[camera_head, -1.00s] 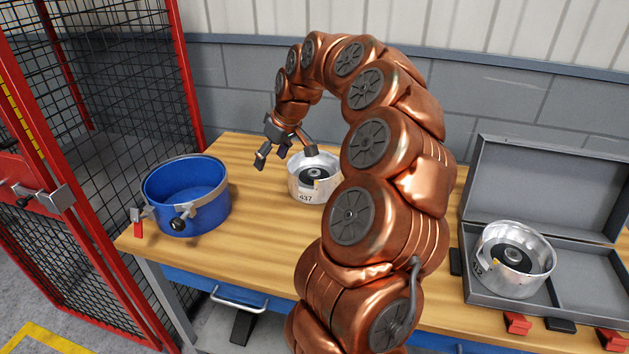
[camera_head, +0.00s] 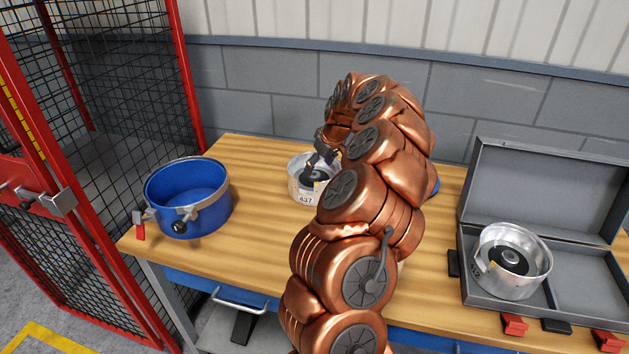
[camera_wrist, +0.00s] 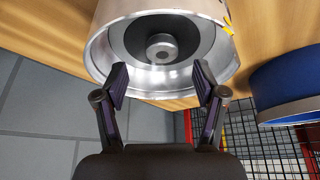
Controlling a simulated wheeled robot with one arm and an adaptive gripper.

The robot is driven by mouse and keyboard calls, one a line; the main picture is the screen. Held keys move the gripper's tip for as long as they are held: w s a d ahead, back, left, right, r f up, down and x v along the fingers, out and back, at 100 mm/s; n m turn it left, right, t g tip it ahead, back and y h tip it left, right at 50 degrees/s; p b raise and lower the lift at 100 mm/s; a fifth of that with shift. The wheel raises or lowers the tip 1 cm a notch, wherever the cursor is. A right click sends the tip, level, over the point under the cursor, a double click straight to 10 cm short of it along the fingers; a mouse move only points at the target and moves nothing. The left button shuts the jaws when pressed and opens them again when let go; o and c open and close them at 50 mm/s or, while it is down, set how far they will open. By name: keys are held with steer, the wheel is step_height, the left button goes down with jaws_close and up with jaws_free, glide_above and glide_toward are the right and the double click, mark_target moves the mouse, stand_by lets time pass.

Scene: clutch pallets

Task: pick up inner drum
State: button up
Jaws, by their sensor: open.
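A silver drum marked 437 (camera_head: 302,192) stands upright on the wooden table, partly hidden by my arm. It fills the top of the wrist view (camera_wrist: 97,50), with a dark ring and a round metal hub (camera_wrist: 161,47) inside. My gripper (camera_wrist: 160,77) is open and empty, its two fingers spread at the drum's rim. I cannot tell whether they touch it. In the head view my gripper (camera_head: 326,152) is over the drum, partly hidden. A second silver drum (camera_head: 480,258) sits in the open grey case at the right.
A blue drum (camera_head: 187,213) with a metal clamp band stands at the table's left. The grey case (camera_head: 540,185) has its lid raised. A red mesh cage (camera_head: 110,90) borders the left, and a block wall stands behind. Bare table (camera_head: 255,235) lies in front of the marked drum.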

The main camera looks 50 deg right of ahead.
mark_target(315, 174)
steer(key=shift+p+x, duration=0.65)
steer(key=shift+x, duration=1.3)
steer(key=shift+s+a, duration=0.1)
steer(key=shift+a, duration=0.05)
steer(key=shift+c, duration=0.2)
jaws_close()
